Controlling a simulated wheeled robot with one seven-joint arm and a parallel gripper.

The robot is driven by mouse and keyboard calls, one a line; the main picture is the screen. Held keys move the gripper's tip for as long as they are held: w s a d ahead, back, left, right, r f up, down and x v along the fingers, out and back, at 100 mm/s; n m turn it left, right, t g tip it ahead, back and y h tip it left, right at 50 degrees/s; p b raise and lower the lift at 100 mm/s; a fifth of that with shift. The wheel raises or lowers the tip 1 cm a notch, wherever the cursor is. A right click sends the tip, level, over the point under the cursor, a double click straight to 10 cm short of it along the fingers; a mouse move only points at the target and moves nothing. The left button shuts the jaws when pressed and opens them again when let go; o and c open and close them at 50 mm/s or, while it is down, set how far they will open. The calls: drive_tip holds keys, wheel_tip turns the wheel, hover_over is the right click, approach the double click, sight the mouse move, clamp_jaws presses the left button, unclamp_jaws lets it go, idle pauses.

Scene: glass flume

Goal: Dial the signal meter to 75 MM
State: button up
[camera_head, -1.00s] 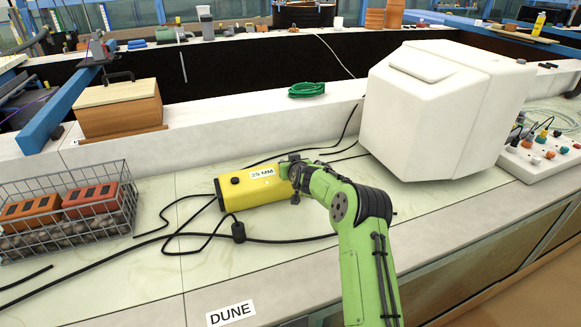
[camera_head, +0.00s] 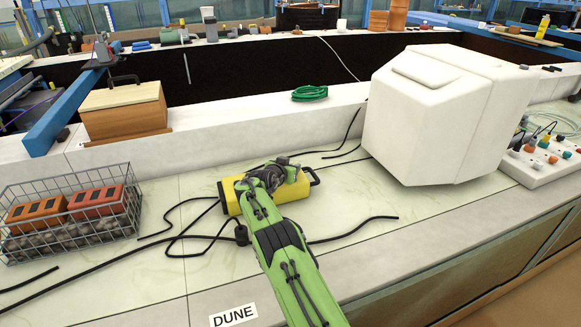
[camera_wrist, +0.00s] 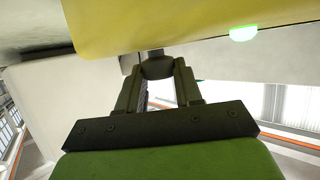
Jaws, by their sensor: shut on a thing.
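The yellow signal meter (camera_head: 296,191) lies on the pale bench top, with a handle at its right end. My arm covers its middle, and its reading label is hidden. My gripper (camera_head: 272,176) is at the meter in the head view, its fingertips not clear there. In the wrist view the yellow body (camera_wrist: 180,22) fills the top, with a glowing green spot (camera_wrist: 243,33). My gripper (camera_wrist: 157,76) there is shut on a dark knob (camera_wrist: 157,67) just under the yellow body.
A wire basket (camera_head: 70,215) with orange blocks stands at the left. Black cables lie around the meter. A large white box (camera_head: 425,115) and a socket strip (camera_head: 540,165) are at the right. A DUNE label (camera_head: 234,315) is at the front edge.

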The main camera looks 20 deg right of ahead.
drive_tip(key=shift+f+g, duration=0.1)
drive_tip(key=shift+g, duration=0.2)
idle(0.4)
drive_tip(key=o, duration=1)
drive_tip(key=shift+o, duration=0.2)
drive_tip(key=shift+m, duration=0.3)
drive_tip(key=shift+s+a+r, duration=0.25)
drive_tip(key=shift+s+r, duration=0.1)
drive_tip(key=shift+s, duration=0.15)
drive_tip(key=p+v, duration=0.1)
drive_tip(key=v, duration=1.3)
drive_tip(key=shift+a+f, duration=0.15)
drive_tip(key=shift+a, duration=0.3)
drive_tip(key=shift+s, duration=0.1)
